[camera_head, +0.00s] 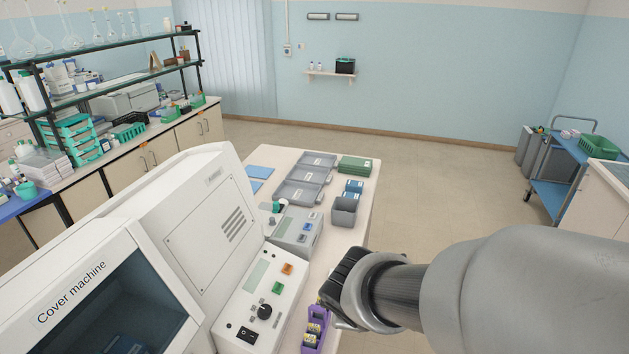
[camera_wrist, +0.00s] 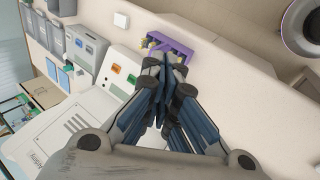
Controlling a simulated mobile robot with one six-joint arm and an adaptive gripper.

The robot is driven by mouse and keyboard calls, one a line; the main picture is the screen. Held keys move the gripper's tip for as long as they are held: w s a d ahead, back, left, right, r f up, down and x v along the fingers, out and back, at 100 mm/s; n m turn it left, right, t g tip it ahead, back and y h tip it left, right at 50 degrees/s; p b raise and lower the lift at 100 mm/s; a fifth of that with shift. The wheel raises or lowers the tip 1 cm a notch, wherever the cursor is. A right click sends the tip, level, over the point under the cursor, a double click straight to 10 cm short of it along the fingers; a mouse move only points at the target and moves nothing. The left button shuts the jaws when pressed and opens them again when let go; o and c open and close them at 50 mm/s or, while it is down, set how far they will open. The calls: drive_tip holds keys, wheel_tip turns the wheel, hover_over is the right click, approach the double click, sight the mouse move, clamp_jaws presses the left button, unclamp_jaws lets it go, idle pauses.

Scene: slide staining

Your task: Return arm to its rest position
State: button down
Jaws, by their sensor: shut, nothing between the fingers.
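My gripper (camera_wrist: 165,65) is shut and empty in the wrist view, its two fingers meeting at the tips. In the head view my arm comes in from the right, and the gripper body hides part of the bench. A purple rack (camera_head: 315,330) with small yellow-topped items stands on the bench just below my gripper. The rack also shows in the wrist view (camera_wrist: 172,46), just beyond the fingertips. I cannot tell whether the fingertips touch it.
The white cover machine (camera_head: 205,215) with a control panel (camera_head: 262,305) fills the left. Grey trays (camera_head: 298,193), a green box (camera_head: 355,165) and blue-grey boxes (camera_head: 345,208) sit farther along the bench. A blue trolley (camera_head: 552,195) stands at right. The floor beyond is clear.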

drive_tip(key=s+d+f+m+h+b, duration=0.1)
drive_tip(key=s+d+f+m+b, duration=0.1)
drive_tip(key=s+d+m+b, duration=0.4)
drive_tip(key=s+d+f+m+b, duration=0.1)
drive_tip(key=s+m+b, duration=0.2)
drive_tip(key=s+m, duration=0.2)
drive_tip(key=s+f+m+g+y+b, duration=0.1)
drive_tip(key=s+f+m+b, duration=0.1)
drive_tip(key=s+m, duration=0.3)
drive_tip(key=shift+s+d+f+y+b, duration=0.35)
drive_tip(key=shift+s+b, duration=0.35)
drive_tip(key=shift+s, duration=0.25)
drive_tip(key=shift+r, duration=0.15)
